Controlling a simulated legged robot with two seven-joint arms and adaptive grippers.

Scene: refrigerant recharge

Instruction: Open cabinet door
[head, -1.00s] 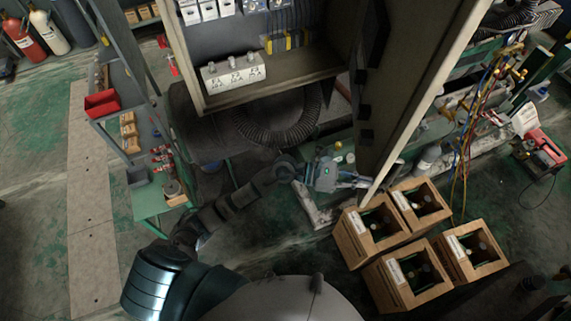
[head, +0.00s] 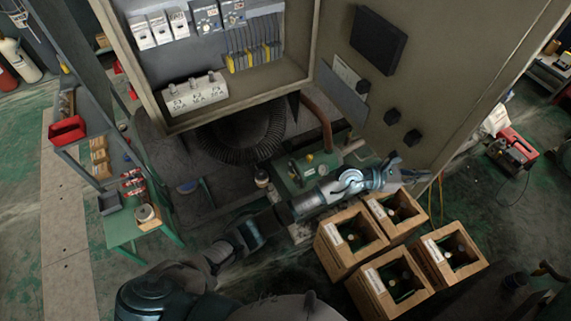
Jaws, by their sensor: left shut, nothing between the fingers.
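The electrical cabinet (head: 222,110) stands at the top middle, with its inside showing. Its door (head: 430,62) is swung wide open to the right, and its inner face is in view. My left arm reaches across from the lower left. My left gripper (head: 408,176) is shut and empty, beside the lower edge of the door. I cannot tell whether it touches the door. My right gripper is not in view.
Several open wooden boxes (head: 348,268) holding bottles stand on the floor just below my left gripper. A green pump (head: 305,172) sits under the cabinet. A shelf with a red bin (head: 67,130) stands at left. A red machine (head: 513,150) is at right.

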